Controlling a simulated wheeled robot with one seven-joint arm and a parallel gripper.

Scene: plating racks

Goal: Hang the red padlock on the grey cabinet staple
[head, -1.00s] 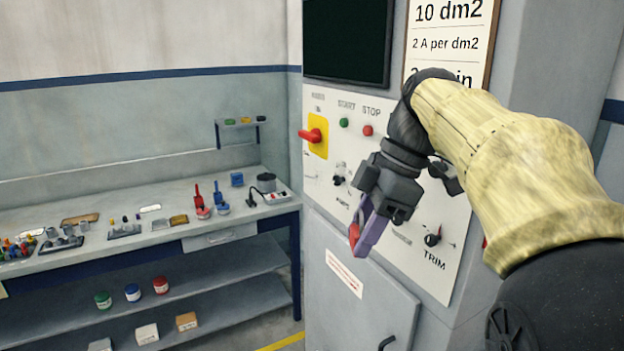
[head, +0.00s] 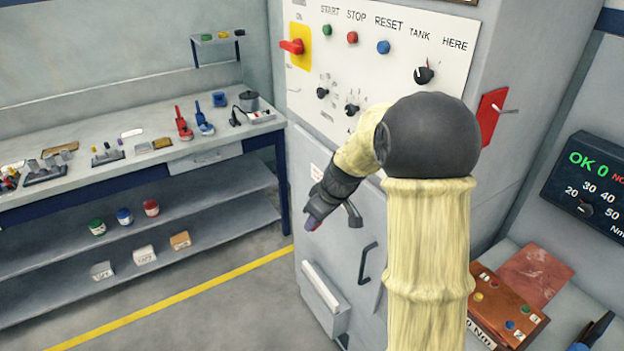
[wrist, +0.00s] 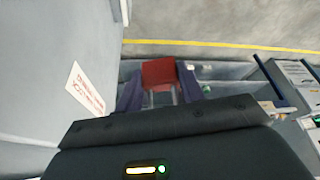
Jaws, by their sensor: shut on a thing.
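The red padlock (wrist: 158,72) is between the two purple fingers of my gripper (wrist: 159,84) in the wrist view, with its grey shackle toward the wrist. In the head view my gripper (head: 310,220) points down and left in front of the grey cabinet's lower door, with only a little of the padlock (head: 312,226) showing. The grey cabinet (head: 370,215) fills the middle of the head view. I cannot make out its staple for certain; my arm hides part of the front.
The cabinet has a dark door handle (head: 367,262) and a protruding white box (head: 322,288) low on its front. A red plate with a grey rod (head: 493,115) is on its right side. A workbench (head: 200,150) stands at left; the floor before it is clear.

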